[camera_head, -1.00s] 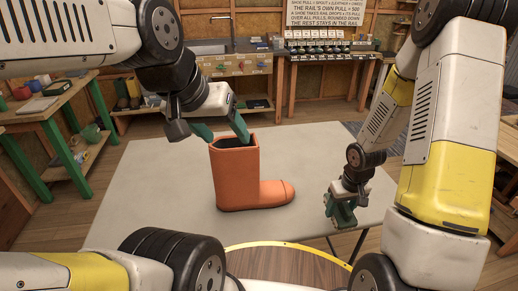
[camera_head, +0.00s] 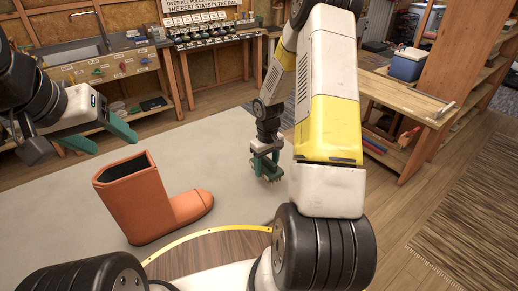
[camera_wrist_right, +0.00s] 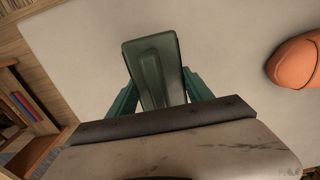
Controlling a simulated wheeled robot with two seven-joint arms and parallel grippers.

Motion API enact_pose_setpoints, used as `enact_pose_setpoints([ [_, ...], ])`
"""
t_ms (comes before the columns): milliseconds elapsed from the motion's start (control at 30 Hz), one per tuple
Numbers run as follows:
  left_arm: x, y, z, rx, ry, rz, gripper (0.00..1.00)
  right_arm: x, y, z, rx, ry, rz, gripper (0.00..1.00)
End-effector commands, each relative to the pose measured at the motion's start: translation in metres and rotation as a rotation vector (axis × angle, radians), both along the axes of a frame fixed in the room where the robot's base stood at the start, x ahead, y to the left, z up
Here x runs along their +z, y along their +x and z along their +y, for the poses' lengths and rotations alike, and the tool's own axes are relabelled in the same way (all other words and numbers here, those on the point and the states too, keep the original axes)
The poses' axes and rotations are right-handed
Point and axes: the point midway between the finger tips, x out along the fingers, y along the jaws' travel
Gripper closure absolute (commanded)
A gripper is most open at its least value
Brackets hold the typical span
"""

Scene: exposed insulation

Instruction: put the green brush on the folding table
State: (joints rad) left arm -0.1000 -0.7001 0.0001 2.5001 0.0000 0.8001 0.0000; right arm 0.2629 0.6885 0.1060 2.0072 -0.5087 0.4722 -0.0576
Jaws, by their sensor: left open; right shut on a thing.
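The green brush (camera_wrist_right: 153,68) is a dark green, ridged block in the right wrist view. It sits between the green fingers of my right gripper (camera_wrist_right: 158,95), which is shut on it. In the head view my right gripper (camera_head: 265,168) points down over the right part of the pale grey folding table (camera_head: 50,208). There the brush is hard to tell from the green fingers, and I cannot tell whether it touches the tabletop. My left gripper (camera_head: 102,138) is open and empty, above the table's far left part, behind the boot.
An orange boot (camera_head: 150,205) stands on the table left of my right gripper; its toe also shows in the right wrist view (camera_wrist_right: 297,62). A wooden workbench (camera_head: 405,95) stands at the right. A striped rug (camera_head: 465,215) lies on the floor. The tabletop around the boot is clear.

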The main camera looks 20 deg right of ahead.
Motion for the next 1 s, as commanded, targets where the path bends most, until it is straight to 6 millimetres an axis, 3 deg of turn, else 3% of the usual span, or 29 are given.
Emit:
enact_pose_setpoints([
  [100, 0.000, 0.000, 0.000, 0.000, 0.000, 0.000, 0.37, -0.004, 0.023, -0.024, -0.005, 0.000, -0.001, 0.85],
  [300, 0.000, 0.000, 0.000, 0.000, 0.000, 0.000, 0.37, -0.006, 0.046, -0.046, -0.001, 0.000, 0.000, 0.85],
  [467, 0.000, 0.000, 0.000, 0.000, 0.000, 0.000, 0.37, -0.010, 0.050, -0.050, 0.001, 0.001, 0.001, 0.85],
  [700, 0.000, 0.000, 0.000, 0.000, 0.000, 0.000, 0.37, -0.041, 0.049, -0.049, 0.001, 0.001, 0.003, 0.85],
  [1000, 0.000, 0.000, 0.000, 0.000, 0.000, 0.000, 0.37, -0.043, 0.050, -0.050, 0.001, 0.000, 0.001, 0.85],
])
